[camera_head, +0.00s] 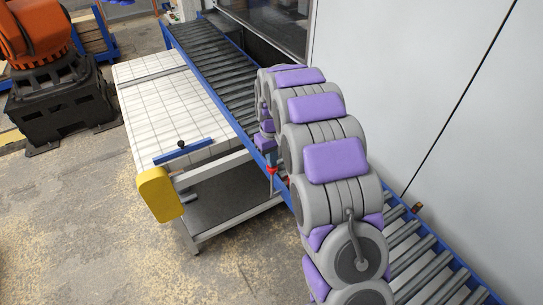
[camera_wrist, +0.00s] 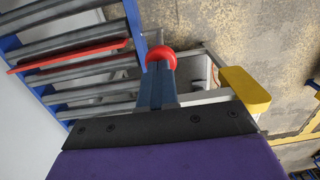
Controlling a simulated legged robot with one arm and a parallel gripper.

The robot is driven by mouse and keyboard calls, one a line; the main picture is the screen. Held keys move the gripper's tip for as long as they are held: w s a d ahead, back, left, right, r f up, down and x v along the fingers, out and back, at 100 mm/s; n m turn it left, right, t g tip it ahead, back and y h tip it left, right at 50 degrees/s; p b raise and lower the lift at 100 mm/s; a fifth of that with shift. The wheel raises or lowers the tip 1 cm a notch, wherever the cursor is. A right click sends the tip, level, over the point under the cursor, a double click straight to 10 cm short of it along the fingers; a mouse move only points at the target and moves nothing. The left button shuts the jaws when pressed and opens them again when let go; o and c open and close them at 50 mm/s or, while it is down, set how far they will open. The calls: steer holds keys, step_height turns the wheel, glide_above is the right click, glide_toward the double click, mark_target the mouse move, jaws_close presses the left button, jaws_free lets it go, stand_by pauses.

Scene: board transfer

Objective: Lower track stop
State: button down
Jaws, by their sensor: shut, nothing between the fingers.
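The track stop appears to be a long red bar (camera_wrist: 70,57) across the conveyor rollers at the left of the wrist view. Its height above the rollers is unclear. In the head view, only small red parts (camera_head: 283,181) show at the conveyor's near blue rail, beside my arm. My gripper (camera_wrist: 160,62) is shut and empty, pointing away from the wrist camera, beside the rail. A round red piece shows at the finger ends; I cannot tell whether it belongs to the fingers or to the stop, or whether they touch. My arm hides part of this area in the head view.
The roller conveyor (camera_head: 212,62) runs from back left to front right, along a white wall (camera_head: 420,80). A white gridded table (camera_head: 165,105) adjoins it, with a blue bar (camera_head: 185,151) and yellow block (camera_head: 160,193). An orange robot (camera_head: 35,35) stands at back left. The floor at front left is clear.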

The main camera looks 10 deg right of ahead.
step_height(320, 180, down, 4)
steer(key=shift+r+b, duration=0.25)
steer(key=shift+b, duration=0.1)
steer(key=shift+s+f, duration=0.1)
steer(key=shift+s, duration=0.05)
step_height(320, 180, up, 14)
steer(key=w, duration=0.1)
steer(key=shift+r, duration=0.25)
stand_by(0.3)
